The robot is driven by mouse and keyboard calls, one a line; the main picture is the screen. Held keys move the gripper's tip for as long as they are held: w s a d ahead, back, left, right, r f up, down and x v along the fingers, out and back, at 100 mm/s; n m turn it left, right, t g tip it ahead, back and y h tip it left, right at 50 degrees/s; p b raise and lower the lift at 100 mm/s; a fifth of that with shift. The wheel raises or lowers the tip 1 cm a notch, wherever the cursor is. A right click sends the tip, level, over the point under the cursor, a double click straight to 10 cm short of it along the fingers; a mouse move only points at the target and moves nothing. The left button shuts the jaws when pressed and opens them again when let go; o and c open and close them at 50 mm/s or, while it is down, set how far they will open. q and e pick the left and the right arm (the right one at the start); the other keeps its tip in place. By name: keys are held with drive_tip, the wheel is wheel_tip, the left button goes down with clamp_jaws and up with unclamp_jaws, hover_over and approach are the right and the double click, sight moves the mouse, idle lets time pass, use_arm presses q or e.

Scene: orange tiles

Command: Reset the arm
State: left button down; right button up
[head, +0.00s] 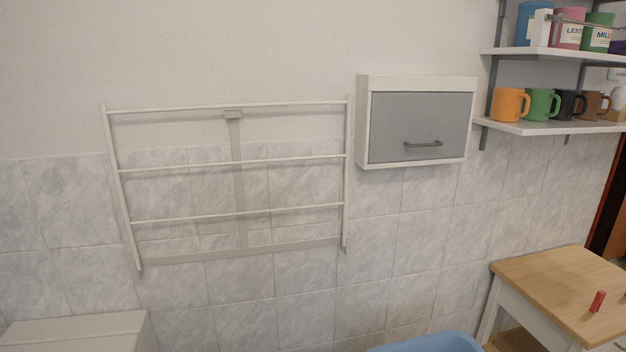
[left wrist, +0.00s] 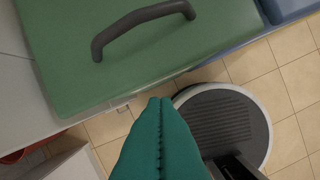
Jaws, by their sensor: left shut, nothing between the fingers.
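My left gripper (left wrist: 160,104) shows in the left wrist view, with teal fingers pressed together and nothing between them. It points toward a green panel (left wrist: 130,75) with a dark curved handle (left wrist: 143,25), which fills the top of that view. The fingertips appear just below the panel's edge in the picture; I cannot tell the distance between them. Neither arm shows in the head view. My right gripper is not in view.
The head view shows a wall rack (head: 240,162), a grey-fronted cabinet (head: 415,125), shelves with mugs (head: 510,103), a wooden-topped table (head: 550,280) with a red object (head: 597,301), and a blue tub (head: 430,343). Tiled floor (left wrist: 240,67) shows below the panel.

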use_arm(q)
drive_tip(key=s+a+f+g, duration=0.1)
drive_tip(key=s+a+f, duration=0.2)
drive_tip(key=s+f, duration=1.4)
wheel_tip(320, 180, down, 3)
drive_tip(key=shift+s+r+b, duration=0.1)
drive_tip(key=shift+s+b, duration=0.15)
drive_tip(key=shift+b, duration=0.1)
